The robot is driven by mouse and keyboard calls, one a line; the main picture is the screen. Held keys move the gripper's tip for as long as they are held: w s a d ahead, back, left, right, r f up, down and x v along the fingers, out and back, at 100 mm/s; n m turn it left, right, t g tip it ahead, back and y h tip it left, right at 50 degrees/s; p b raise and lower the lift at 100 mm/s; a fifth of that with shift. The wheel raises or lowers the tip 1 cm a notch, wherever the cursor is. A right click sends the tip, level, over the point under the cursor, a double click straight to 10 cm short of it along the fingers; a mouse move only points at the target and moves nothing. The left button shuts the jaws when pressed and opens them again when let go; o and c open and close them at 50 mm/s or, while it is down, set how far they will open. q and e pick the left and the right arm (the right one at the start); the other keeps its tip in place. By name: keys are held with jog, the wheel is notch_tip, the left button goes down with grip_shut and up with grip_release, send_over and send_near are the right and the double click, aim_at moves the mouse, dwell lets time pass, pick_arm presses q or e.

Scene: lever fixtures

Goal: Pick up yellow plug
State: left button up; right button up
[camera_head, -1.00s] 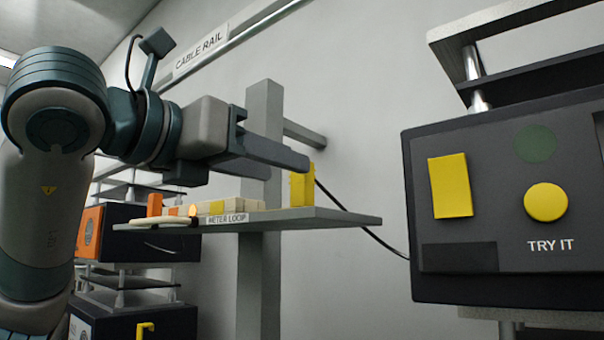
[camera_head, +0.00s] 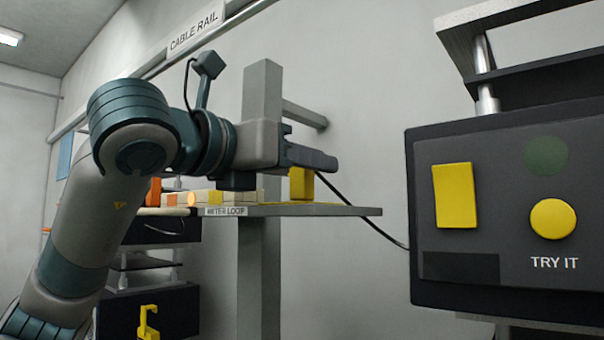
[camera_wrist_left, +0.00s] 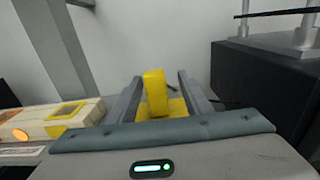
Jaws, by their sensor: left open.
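The yellow plug (camera_head: 301,184) stands upright on the grey shelf (camera_head: 330,210), near its right part, with a black cable running from it down to the right. In the left wrist view the plug (camera_wrist_left: 155,92) stands between the two fingers, on a yellow patch of the shelf. My left gripper (camera_head: 325,160) reaches in from the left at the plug's top and hides part of it. It is open, with a finger on each side of the plug (camera_wrist_left: 157,95). Whether a finger touches it cannot be told. My right gripper is not in view.
A cream block with an orange light (camera_wrist_left: 55,122) lies left of the plug on the shelf. A grey post (camera_head: 261,100) rises behind the shelf. A dark panel marked TRY IT (camera_head: 500,290) with a yellow button (camera_head: 552,219) stands at the right.

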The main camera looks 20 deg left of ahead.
pick_arm(q)
jog(key=w+p, duration=0.1)
jog(key=w+r+p, duration=0.1)
jog(key=w+p, duration=0.1)
jog(key=shift+w+d, duration=0.15)
jog(key=shift+d, duration=0.05)
jog(key=shift+w+d+f+p, duration=0.2)
jog(key=shift+w+d+p, duration=0.1)
jog(key=shift+w, duration=0.35)
jog(key=c, duration=1.1)
jog(key=shift+c, duration=0.2)
